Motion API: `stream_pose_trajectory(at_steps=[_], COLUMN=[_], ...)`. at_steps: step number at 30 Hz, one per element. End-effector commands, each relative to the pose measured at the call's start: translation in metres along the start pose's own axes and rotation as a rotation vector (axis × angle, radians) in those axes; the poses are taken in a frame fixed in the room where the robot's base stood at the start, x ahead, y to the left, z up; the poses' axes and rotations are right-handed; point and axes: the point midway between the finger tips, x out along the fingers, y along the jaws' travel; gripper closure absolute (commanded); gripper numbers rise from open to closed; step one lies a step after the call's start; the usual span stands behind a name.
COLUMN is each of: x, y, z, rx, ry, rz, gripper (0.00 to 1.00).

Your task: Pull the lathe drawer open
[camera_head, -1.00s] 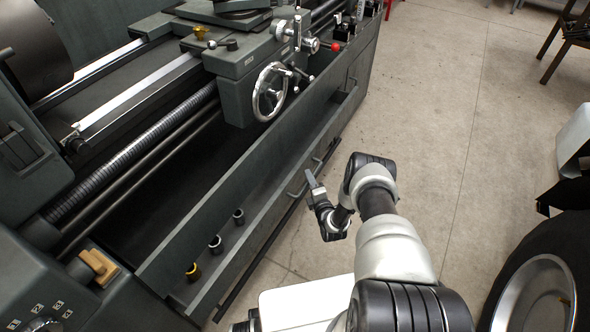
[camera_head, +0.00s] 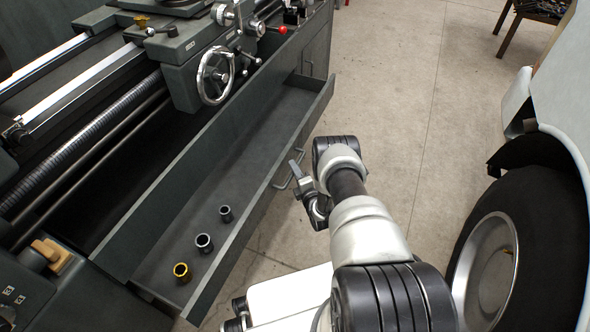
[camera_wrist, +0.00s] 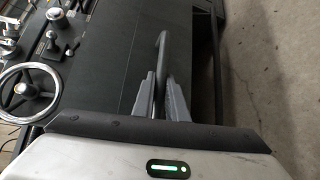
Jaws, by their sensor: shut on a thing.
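The grey lathe drawer (camera_head: 262,165) is pulled well out from the lathe in the head view, with its long tray floor showing. Its bar handle (camera_head: 285,180) is on the outer front face, and it also shows in the wrist view (camera_wrist: 163,50). My gripper (camera_head: 297,166) is at the drawer's front, beside the handle. In the wrist view my gripper (camera_wrist: 164,85) has its two grey fingers close together on either side of the handle, shut on it. The part of the handle between the fingers is mostly hidden.
The lathe handwheel (camera_head: 215,77) is above the drawer. A large wheel (camera_head: 492,265) stands close on the right. Bare concrete floor (camera_head: 395,100) lies between.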

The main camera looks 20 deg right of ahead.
Motion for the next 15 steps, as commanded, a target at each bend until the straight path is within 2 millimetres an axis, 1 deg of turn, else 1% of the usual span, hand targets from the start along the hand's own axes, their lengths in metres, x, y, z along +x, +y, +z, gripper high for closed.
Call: stream_pose_trajectory(at_steps=[9, 10, 12, 13, 15], x=[0.0002, 0.0002, 0.0003, 0.0003, 0.0003], y=[0.0004, 0.0003, 0.0004, 0.0004, 0.0004], z=[0.0002, 0.0002, 0.0002, 0.0001, 0.0001], rx=[-0.002, -0.002, -0.002, -0.002, -0.001], ry=[0.001, 0.001, 0.001, 0.001, 0.001], rz=[0.000, 0.000, 0.000, 0.000, 0.000], gripper=[1.00, 0.84, 0.72, 0.69, 0.69])
